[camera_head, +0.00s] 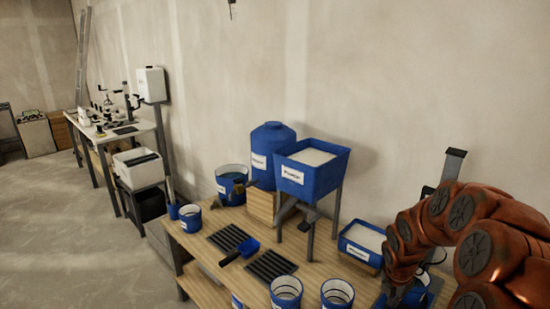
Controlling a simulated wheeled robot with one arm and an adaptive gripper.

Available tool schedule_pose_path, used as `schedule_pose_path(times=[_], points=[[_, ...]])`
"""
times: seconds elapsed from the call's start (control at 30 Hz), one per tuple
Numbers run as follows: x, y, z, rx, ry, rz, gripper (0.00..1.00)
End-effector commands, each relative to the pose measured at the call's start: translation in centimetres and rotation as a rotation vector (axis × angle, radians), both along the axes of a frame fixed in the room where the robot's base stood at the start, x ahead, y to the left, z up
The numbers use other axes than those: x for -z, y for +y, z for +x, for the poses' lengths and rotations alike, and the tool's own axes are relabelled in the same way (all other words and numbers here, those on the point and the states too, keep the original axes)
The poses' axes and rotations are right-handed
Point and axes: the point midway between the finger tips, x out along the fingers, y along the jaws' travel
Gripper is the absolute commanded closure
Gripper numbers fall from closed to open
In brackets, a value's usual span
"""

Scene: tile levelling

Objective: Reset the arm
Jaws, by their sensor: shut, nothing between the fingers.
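My orange-brown arm (470,215) fills the right side of the head view and bends over the right end of the wooden workbench (215,287). Its end points down, with my gripper (397,295) a small grey shape at its tip, near the bottom edge. The gripper is shut and empty. Its fingertips are hard to make out against the blue things behind and below it.
The bench holds a blue hopper (312,178) on a stand, a blue barrel (272,150), a blue tray (362,242) of white material, blue buckets (286,291), dark grooved pads (271,265) and a blue scoop (245,248). Open floor (75,250) lies left.

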Motion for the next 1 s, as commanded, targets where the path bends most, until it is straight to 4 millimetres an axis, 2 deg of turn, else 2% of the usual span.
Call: schedule_pose_path(times=[0.1,0.4,0.7,1.0], points=[[-2.9,2.1,-2.0,0.161,-0.012,0.028,1.00],[-8.1,6.6,-8.7,0.591,-0.007,0.083,1.00],[-12.0,10.3,-16.6,1.037,0.000,0.107,1.00],[-14.5,13.3,-25.1,1.499,0.004,0.104,1.00]])
